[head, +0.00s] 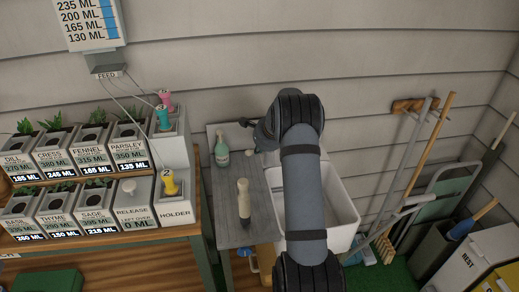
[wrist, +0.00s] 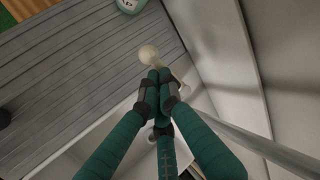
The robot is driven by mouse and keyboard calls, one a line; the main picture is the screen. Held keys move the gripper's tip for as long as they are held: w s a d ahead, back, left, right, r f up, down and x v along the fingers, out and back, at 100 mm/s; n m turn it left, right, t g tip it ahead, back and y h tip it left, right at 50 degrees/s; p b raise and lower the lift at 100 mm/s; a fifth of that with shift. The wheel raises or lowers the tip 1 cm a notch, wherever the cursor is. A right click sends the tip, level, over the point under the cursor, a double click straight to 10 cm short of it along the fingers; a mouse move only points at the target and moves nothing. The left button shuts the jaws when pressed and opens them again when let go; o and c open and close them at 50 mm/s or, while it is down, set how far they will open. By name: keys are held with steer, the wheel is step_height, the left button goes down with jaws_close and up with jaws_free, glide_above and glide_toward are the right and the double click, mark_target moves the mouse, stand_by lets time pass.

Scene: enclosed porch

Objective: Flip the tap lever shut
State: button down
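The tap lever's cream ball knob (wrist: 149,54) shows in the wrist view just beyond my fingertips. A pale piece runs from it behind the fingers. The knob (head: 249,153) also shows small in the head view, at the back of the grey bench beside the white sink (head: 342,208). My gripper (wrist: 159,78) has teal padded fingers with their tips drawn together, and the knob is outside them. I cannot tell whether they touch the lever. In the head view my arm hides most of the gripper and the tap body.
Labelled herb pots (head: 92,150) fill the left table. Brooms and poles (head: 425,150) lean at the right.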

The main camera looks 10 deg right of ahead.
steer(key=shift+w+a, duration=0.4)
steer(key=shift+w, duration=0.2)
steer(key=shift+s+d+f, duration=0.1)
